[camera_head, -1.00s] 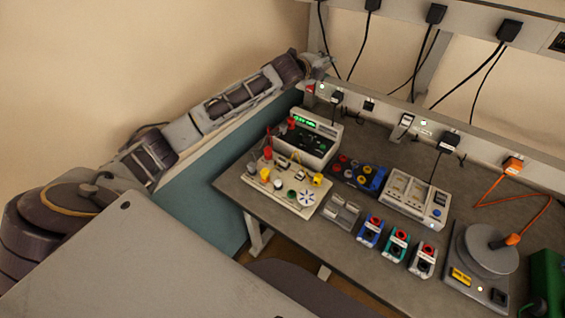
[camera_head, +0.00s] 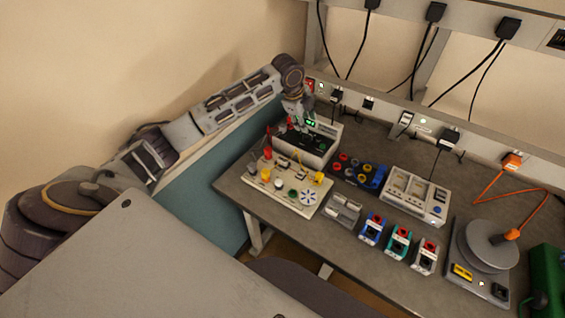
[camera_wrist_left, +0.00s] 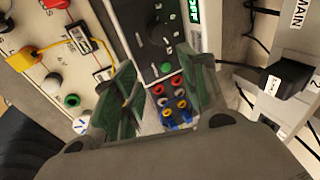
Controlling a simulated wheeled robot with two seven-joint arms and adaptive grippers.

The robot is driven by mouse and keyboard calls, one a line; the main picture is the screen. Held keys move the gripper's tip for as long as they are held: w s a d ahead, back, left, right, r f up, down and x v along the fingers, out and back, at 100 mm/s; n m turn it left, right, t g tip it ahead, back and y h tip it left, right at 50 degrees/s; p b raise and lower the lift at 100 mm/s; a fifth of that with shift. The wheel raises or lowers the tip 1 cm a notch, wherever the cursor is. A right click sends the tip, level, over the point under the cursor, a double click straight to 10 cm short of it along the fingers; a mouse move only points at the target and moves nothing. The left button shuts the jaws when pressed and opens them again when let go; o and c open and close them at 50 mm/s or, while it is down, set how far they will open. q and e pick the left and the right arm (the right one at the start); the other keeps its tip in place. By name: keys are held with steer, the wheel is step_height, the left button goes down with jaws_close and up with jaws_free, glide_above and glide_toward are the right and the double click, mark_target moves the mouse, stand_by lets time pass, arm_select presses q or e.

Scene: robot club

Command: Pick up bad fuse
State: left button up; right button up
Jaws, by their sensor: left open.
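My left gripper (camera_head: 297,122) hangs over the meter box behind the board. In the left wrist view its green-padded fingers (camera_wrist_left: 160,88) are apart with nothing held between them. My right gripper is not in view.
The meter box (camera_head: 312,147) with a green display stands behind the board. Cables hang along the back rail.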

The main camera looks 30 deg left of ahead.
arm_select(q)
steer(key=s+a+f+g+y, duration=0.1)
steer(key=s+g, duration=0.3)
steer(key=s, duration=0.4)
steer(key=shift+a+f, duration=0.35)
steer(key=shift+a, duration=0.5)
steer(key=shift+f, duration=0.1)
glide_above(286, 162)
steer(key=shift+f, duration=4.2)
steer(key=shift+s, duration=0.1)
